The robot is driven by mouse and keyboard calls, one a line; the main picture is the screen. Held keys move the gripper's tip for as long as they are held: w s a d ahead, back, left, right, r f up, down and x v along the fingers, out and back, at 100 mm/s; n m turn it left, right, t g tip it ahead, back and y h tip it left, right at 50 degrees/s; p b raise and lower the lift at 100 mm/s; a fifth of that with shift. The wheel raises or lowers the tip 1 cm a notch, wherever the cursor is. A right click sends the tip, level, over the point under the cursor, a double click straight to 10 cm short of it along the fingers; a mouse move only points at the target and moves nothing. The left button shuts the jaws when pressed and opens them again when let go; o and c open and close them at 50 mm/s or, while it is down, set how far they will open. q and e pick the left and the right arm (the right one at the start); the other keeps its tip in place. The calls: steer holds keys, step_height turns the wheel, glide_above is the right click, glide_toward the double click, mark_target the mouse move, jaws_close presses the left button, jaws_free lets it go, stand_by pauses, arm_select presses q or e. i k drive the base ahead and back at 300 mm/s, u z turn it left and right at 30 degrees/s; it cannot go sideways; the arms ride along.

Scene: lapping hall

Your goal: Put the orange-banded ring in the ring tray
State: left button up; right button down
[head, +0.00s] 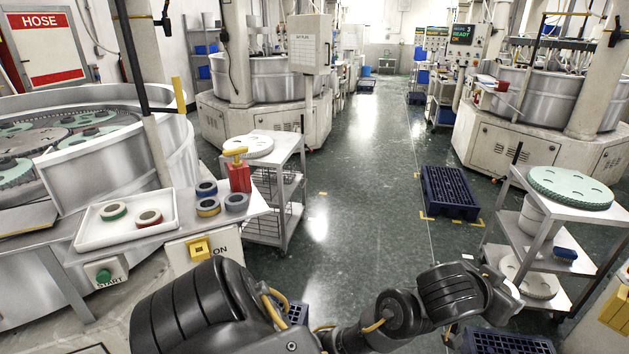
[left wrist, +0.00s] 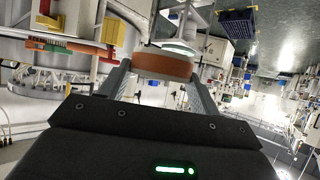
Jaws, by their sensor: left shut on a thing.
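The orange-banded ring (left wrist: 165,66) is between the two fingers of my left gripper (left wrist: 163,78) in the left wrist view. The gripper is shut on it, and the ring is held up off any surface I can see. Neither the held ring nor my left gripper shows in the head view. The white ring tray (head: 88,240) lies on the bench at the left of the head view. A green-banded ring (head: 113,211) and a red-banded ring (head: 148,218) lie in it, with bare floor around them. My right gripper's fingers are not visible.
A START button box (head: 104,273) is on the bench front.

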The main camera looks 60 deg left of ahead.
mark_target(110, 229)
steer(key=i, duration=1.25)
steer(key=u, duration=3.45)
steer(key=i, duration=0.5)
steer(key=z, duration=0.05)
